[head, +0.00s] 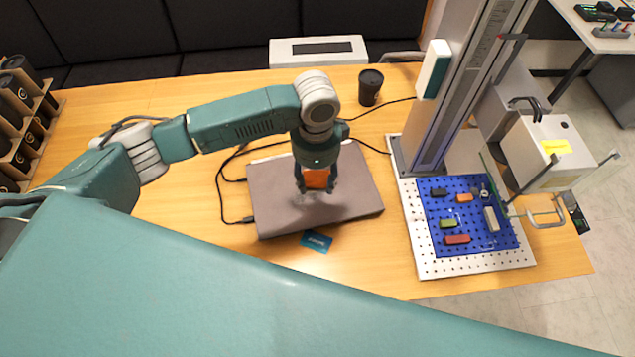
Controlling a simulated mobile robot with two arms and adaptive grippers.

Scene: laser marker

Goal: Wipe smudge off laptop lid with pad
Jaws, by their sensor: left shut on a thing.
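The closed grey-brown laptop (350,200) lies flat in the middle of the wooden table. My left gripper (316,186) points down over the middle of the lid and is shut on an orange pad (316,178). I cannot tell whether the pad touches the lid or hangs just above it. A pale, faint smudge (309,199) shows on the lid just in front of the pad, partly hidden by the gripper. My right gripper is not in view.
A blue card (316,241) lies in front of the laptop. Black cables run along its left side and behind it. A dark cup (370,87) stands behind. The marker's perforated plate (430,262), blue mat and column (455,95) stand to the right.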

